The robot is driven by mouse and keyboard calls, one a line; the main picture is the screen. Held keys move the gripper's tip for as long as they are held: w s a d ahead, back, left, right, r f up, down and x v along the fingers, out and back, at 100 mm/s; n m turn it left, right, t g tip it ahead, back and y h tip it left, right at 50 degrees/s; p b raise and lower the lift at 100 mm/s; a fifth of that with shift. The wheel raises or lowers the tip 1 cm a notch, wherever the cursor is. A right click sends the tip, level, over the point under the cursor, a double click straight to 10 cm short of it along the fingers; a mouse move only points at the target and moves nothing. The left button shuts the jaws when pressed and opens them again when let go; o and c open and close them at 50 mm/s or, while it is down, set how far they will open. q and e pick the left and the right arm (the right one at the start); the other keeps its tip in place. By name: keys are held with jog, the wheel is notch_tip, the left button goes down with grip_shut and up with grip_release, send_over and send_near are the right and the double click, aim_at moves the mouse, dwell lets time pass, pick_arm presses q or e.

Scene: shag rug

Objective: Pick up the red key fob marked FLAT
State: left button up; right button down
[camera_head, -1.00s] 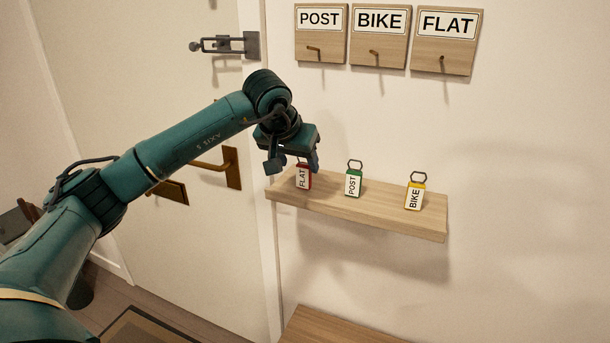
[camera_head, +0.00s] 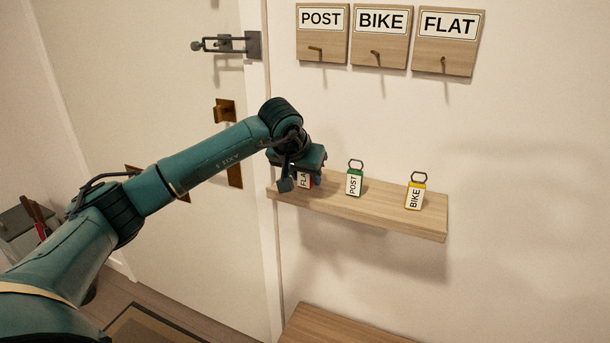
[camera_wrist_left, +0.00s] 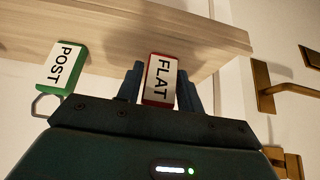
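The red key fob marked FLAT (camera_head: 303,181) stands at the left end of the wooden shelf (camera_head: 390,213), its top hidden by my left gripper. My left gripper (camera_head: 300,183) is lowered over it from above. In the left wrist view the FLAT fob (camera_wrist_left: 160,80) sits between the two fingers (camera_wrist_left: 160,88), one on each side. The fingers look open, with a small gap beside the fob in the head view; firm contact is not visible. My right gripper is in neither view.
A green fob marked POST (camera_head: 353,181) and a yellow fob marked BIKE (camera_head: 415,193) stand farther right on the shelf. Hook boards POST (camera_head: 322,50), BIKE (camera_head: 380,53) and FLAT (camera_head: 446,56) hang above. A door with brass fittings (camera_head: 235,172) is at left.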

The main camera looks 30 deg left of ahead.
pick_arm(q)
jog(key=c, duration=0.6)
